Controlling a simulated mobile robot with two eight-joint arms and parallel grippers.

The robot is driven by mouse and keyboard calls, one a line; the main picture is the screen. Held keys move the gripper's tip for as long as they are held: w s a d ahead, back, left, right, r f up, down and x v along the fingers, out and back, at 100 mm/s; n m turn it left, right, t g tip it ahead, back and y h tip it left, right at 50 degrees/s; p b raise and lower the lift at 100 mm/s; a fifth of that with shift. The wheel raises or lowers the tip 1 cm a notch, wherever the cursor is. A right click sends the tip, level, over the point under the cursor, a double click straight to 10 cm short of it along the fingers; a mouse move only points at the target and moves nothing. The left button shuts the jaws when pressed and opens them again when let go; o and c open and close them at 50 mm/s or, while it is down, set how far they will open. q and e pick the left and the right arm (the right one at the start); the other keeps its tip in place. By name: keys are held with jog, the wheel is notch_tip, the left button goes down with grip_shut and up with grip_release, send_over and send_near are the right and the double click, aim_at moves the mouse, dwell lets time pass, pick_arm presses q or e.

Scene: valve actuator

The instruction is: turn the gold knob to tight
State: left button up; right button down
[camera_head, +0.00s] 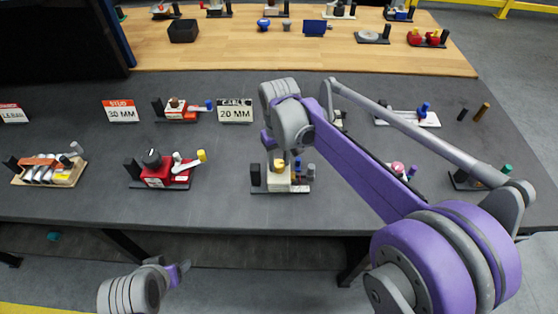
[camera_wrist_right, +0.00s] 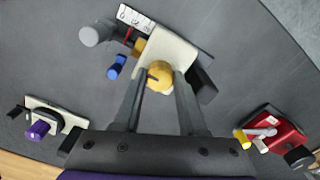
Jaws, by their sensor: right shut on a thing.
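The gold knob (camera_wrist_right: 159,74) sits on a cream valve block (camera_wrist_right: 166,50) in the right wrist view. In the head view the knob (camera_head: 279,164) and the block (camera_head: 276,181) are near the table's front edge, partly behind my right arm. My right gripper (camera_wrist_right: 159,82) reaches down from above, with its two dark fingers on either side of the knob, shut on it. In the head view the fingers are hardly visible. Part of my left arm's end (camera_head: 178,272) shows low at the left, below the table edge; its fingers cannot be made out.
A red valve unit (camera_head: 160,173) stands to the left, and a unit with silver cylinders (camera_head: 47,171) farther left. A blue handle (camera_wrist_right: 117,67) and a grey cylinder (camera_wrist_right: 90,36) sit close beside the held knob. A "20 MM" sign (camera_head: 235,111) stands behind. Bare grey tabletop lies between units.

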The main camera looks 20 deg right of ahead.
aim_at(279, 163)
jog(key=m, duration=0.5)
jog(key=shift+m, duration=0.3)
jog(key=m, duration=0.4)
jog(key=shift+m, duration=0.4)
jog(key=shift+c, duration=2.2)
grip_release()
notch_tip(279, 163, up, 11)
